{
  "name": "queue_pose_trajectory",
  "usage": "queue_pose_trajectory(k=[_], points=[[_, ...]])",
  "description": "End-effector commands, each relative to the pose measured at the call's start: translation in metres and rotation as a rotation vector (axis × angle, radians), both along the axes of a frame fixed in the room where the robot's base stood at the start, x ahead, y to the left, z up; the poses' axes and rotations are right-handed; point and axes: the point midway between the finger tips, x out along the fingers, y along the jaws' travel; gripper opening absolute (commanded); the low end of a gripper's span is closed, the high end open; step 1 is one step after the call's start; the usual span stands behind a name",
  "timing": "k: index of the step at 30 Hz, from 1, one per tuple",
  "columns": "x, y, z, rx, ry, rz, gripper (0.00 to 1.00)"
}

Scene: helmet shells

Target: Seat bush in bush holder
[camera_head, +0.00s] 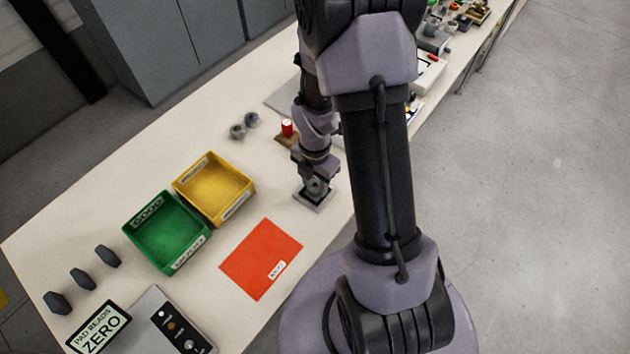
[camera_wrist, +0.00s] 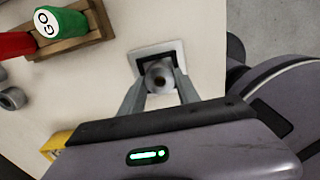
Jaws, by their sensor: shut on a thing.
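My gripper (camera_head: 316,186) points down over the bush holder (camera_head: 303,201) near the table's right edge. In the wrist view my gripper's fingers (camera_wrist: 160,84) are shut on the bush (camera_wrist: 152,81), a grey ring with a brownish hole, seen end-on. The bush holder (camera_wrist: 139,57) is a pale square block with a dark square recess. The bush overlaps the near part of that recess in the wrist view. Whether it is inside the recess or just above it, I cannot tell. In the head view my gripper and arm mostly hide the bush.
Two grey bushes (camera_head: 245,125) lie at the back. A wooden stand (camera_wrist: 75,46) holds a green GO gauge (camera_wrist: 62,22) and a red one (camera_head: 287,127). Yellow (camera_head: 250,190) and green (camera_head: 128,228) bins and a red mat (camera_head: 255,255) lie left and front.

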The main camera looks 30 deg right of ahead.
Motion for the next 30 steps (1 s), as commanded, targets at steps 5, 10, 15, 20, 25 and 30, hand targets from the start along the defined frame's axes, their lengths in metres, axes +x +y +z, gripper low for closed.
queue_pose_trajectory(k=[5, 10, 15, 20, 25, 30], points=[[0.0, 0.0, -0.002, 0.0, 0.0, 0.0, 0.09], [0.0, 0.0, -0.004, 0.0, 0.0, 0.0, 0.09], [0.0, 0.0, -0.006, 0.0, 0.0, 0.0, 0.09], [0.0, 0.0, -0.008, 0.0, 0.0, 0.0, 0.09], [0.0, 0.0, -0.01, 0.0, 0.0, 0.0, 0.09], [0.0, 0.0, -0.012, 0.0, 0.0, 0.0, 0.09]])
